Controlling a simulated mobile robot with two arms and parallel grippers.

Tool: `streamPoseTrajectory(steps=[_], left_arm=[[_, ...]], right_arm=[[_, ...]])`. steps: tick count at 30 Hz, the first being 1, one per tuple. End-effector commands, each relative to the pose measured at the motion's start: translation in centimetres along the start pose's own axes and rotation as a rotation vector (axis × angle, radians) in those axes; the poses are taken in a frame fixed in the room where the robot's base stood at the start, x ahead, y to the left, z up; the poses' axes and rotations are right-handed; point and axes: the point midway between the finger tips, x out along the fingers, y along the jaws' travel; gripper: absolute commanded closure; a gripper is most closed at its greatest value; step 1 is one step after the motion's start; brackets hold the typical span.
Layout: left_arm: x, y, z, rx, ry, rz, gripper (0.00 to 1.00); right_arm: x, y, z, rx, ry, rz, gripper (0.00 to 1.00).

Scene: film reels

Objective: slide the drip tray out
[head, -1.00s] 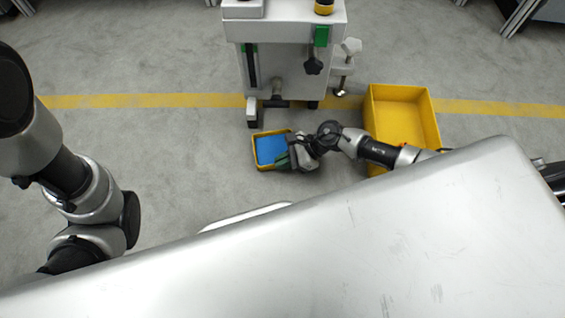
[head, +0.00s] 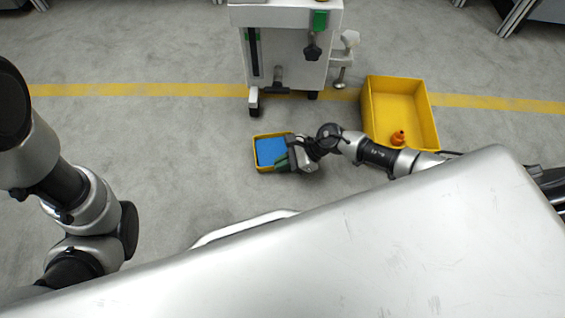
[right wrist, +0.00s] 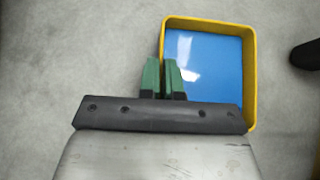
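The drip tray (head: 264,169) is a small, shallow yellow tray with a flat blue inside. It lies on or just above the floor in front of the white machine, clear of its foot. In the right wrist view the tray (right wrist: 252,75) is right of centre. My right gripper (head: 284,161) is at the tray's right side in the head view. In the right wrist view its green fingers (right wrist: 161,60) are close together, one on each side of a yellow wall, shut on it. My left arm shows at the left; its gripper is out of view.
The white machine (head: 285,55) stands on feet behind the tray, with a clamp at its right side. A larger yellow bin (head: 438,135) holding an orange object (head: 398,138) stands right of it, close to my right arm. The floor left of the tray is clear.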

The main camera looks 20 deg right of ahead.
Motion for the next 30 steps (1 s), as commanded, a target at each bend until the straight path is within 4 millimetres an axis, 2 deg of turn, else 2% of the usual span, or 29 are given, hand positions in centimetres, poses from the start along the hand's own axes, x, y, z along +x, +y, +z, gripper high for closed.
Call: streamPoseTrajectory(steps=[1,6,14,17,30], left_arm=[[0.0,0.0,0.0,0.0,0.0,0.0,1.0],[0.0,0.0,0.0,0.0,-0.001,0.0,1.0],[0.0,0.0,0.1,0.0,-0.002,0.0,1.0],[0.4,-0.1,0.2,0.0,-0.002,0.0,1.0],[4.6,-1.0,1.8,0.0,-0.003,0.0,1.0]], right_arm=[[0.0,0.0,0.0,0.0,0.001,-0.001,0.93],[0.0,0.0,0.0,0.0,0.001,-0.001,0.67],[-0.1,0.0,0.0,0.0,0.001,-0.001,0.66],[-0.7,0.0,0.1,0.001,0.001,-0.001,0.66],[-8.8,0.0,0.2,0.002,0.003,-0.001,0.66]])
